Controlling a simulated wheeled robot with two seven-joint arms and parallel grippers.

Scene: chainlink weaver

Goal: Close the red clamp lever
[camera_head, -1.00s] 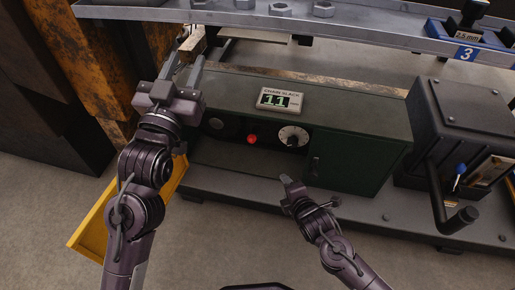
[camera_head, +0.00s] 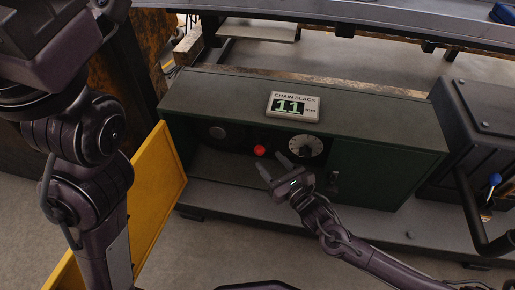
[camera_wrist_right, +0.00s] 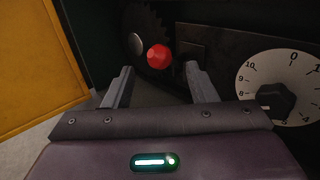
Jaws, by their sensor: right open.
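The red clamp lever shows as a red knob (camera_head: 260,151) inside the open bay of the green cabinet. In the right wrist view the red knob (camera_wrist_right: 158,56) is just beyond the fingertips, near the middle between them. My right gripper (camera_head: 274,165) is open and empty, in front of the bay, just below and right of the knob. Its two fingers (camera_wrist_right: 160,75) stand apart in the right wrist view. The lever's shaft is hidden behind the knob. My left arm fills the upper left, and its fingertips are not clearly visible.
A white numbered dial (camera_head: 305,147) with a black knob is right of the red knob. A chain slack display (camera_head: 292,106) reading 11 sits on the green cabinet (camera_head: 375,118). A yellow door (camera_head: 158,180) stands open at left. A black crank box (camera_head: 487,120) is at right.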

